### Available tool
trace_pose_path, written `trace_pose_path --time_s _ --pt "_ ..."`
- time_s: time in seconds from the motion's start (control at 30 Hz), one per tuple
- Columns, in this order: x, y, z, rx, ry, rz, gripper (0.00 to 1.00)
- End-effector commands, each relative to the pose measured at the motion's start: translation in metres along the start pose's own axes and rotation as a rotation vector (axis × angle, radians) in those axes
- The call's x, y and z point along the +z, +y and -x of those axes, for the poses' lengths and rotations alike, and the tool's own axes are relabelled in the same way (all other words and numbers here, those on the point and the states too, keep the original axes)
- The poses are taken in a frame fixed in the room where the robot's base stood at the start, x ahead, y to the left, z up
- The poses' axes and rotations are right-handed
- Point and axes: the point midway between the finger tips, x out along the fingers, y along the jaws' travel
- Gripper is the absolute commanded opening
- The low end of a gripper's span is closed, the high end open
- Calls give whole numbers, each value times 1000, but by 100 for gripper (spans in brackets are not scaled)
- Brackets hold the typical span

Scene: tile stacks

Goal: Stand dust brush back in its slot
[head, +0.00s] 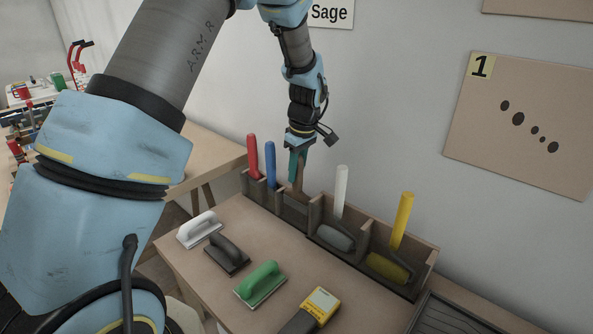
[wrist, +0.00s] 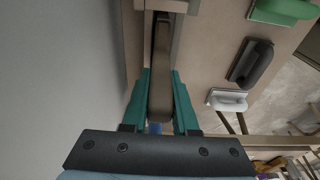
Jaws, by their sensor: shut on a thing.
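My gripper (head: 296,160) has teal fingers and points down over the wooden rack at the back of the bench. It is shut on the dust brush (head: 300,174), a brown, narrow thing. In the wrist view the brush (wrist: 160,85) lies between the two teal fingers (wrist: 160,100). The slotted rack (head: 316,216) stands along the wall. The brush is at the compartment between the blue handle and the white-handled roller. Its lower end is partly hidden, so I cannot tell whether it touches the slot floor.
A red handle (head: 252,152) and blue handle (head: 270,164) stand left of my gripper. A white-handled roller (head: 341,192) and yellow-handled roller (head: 402,220) stand right. White (head: 199,230), black (head: 227,254) and green (head: 261,284) floats and a yellow-black device (head: 320,304) lie in front.

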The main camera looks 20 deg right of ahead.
Motion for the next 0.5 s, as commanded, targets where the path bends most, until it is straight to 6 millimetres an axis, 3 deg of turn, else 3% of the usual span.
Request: trace_pose_path --time_s 0.3,0.33,0.5 --pt "1 0 -7 0 0 0 0" --pt "1 0 -6 1 0 0 29" --pt "1 0 -6 0 0 0 48"
